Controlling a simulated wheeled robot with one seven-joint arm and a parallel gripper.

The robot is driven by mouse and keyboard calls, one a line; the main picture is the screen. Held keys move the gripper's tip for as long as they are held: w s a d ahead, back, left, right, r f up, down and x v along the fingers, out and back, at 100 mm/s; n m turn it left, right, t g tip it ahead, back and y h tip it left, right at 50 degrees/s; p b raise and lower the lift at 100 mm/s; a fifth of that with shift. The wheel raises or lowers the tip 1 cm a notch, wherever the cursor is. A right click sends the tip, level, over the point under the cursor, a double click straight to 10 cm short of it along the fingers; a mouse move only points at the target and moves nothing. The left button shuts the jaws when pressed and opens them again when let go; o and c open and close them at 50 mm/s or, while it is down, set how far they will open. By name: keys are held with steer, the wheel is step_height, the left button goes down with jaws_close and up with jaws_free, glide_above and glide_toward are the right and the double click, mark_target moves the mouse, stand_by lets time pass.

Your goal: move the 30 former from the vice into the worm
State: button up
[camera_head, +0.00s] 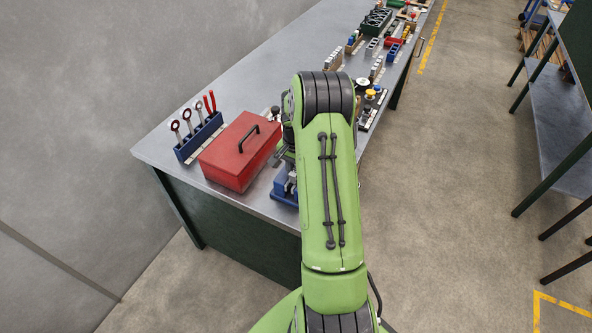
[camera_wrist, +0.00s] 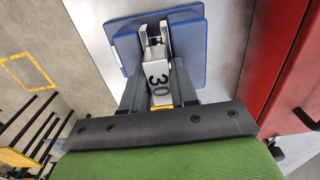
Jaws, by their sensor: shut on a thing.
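The 30 former (camera_wrist: 158,92) is a pale block with a black "30" on it, seen in the wrist view. My gripper (camera_wrist: 158,72) is shut on it, one dark finger on each side. The former's far end is at the metal jaws of the blue vice (camera_wrist: 192,55); I cannot tell whether it is still seated between them. In the head view the vice (camera_head: 284,190) stands at the near end of the bench, partly behind my arm, which hides the former and most of my gripper. I cannot pick out the worm with certainty.
A red toolbox (camera_head: 232,160) stands close beside the vice; it also fills the right of the wrist view (camera_wrist: 283,70). A blue rack (camera_head: 200,138) of tools is left of it. Several small fixtures line the bench (camera_head: 245,75) farther back. Its back-left surface is clear.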

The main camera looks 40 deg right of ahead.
step_height(320, 180, up, 9)
steer(key=p, duration=0.5)
steer(key=shift+f+p, duration=0.15)
steer(key=shift+p, duration=0.2)
steer(key=shift+f, duration=0.15)
